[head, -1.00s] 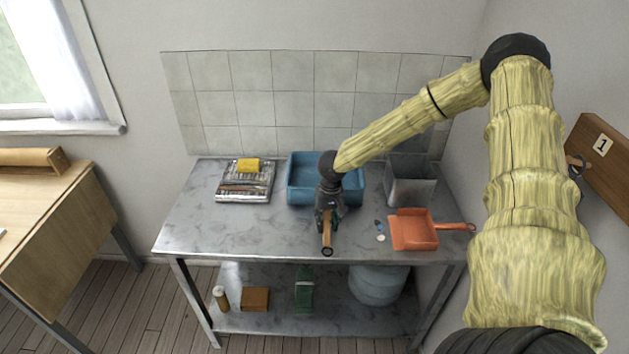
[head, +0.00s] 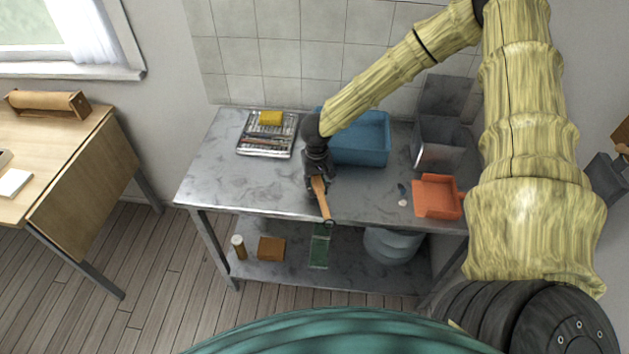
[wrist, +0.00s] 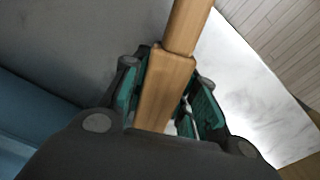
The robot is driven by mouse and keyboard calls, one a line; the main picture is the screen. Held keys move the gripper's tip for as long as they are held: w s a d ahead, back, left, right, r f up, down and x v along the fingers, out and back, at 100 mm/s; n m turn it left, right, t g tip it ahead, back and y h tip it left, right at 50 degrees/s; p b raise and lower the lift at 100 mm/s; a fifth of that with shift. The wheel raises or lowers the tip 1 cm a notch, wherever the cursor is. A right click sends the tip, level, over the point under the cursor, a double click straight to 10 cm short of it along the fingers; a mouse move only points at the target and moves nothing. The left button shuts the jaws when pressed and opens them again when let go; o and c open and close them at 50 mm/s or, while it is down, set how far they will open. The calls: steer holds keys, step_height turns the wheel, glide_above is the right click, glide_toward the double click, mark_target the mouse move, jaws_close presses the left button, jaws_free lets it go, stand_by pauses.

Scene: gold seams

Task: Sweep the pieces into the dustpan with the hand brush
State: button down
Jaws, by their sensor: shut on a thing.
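My gripper (head: 317,182) is shut on the wooden handle of the hand brush (head: 322,205), in front of the blue bin. The handle sticks out toward the table's front edge. In the wrist view the handle (wrist: 167,85) lies between the fingers of my gripper (wrist: 168,92). The bristles are not visible. The orange dustpan (head: 437,197) lies on the table at the right. Just left of it lie a small dark bluish piece (head: 402,188) and a small white piece (head: 402,202). A gap of bare table separates my gripper from them.
The grey table (head: 235,185) has a blue bin (head: 365,140) and a metal container (head: 438,150) at the back. A tray (head: 258,150) with a yellow sponge (head: 270,118) stands back left. The table's front left is clear. A lower shelf (head: 340,277) holds several items.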

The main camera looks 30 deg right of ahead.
mark_target(339, 200)
steer(key=d, duration=0.1)
steer(key=s+d, duration=0.1)
steer(key=d, duration=0.1)
steer(key=d+f, duration=0.1)
steer(key=shift+s+d+f+p, duration=0.1)
steer(key=shift+s+d+p, duration=0.05)
steer(key=shift+s+p, duration=0.5)
steer(key=shift+s, duration=0.2)
steer(key=shift+s+a+r+p, duration=0.15)
steer(key=shift+s+a+p, duration=0.15)
steer(key=shift+s, duration=0.2)
steer(key=shift+s+a+r+p, duration=0.15)
steer(key=shift+s+a+p, duration=0.15)
steer(key=shift+s, duration=0.35)
steer(key=shift+s+d+f, duration=0.1)
steer(key=shift+d+f, duration=0.1)
steer(key=shift+d, duration=0.2)
steer(key=shift+s+d+f, duration=0.1)
steer(key=shift+d+f, duration=0.05)
steer(key=shift+d, duration=0.25)
steer(key=shift+d+f, duration=0.1)
steer(key=shift+d, duration=0.2)
steer(key=shift+a, duration=0.1)
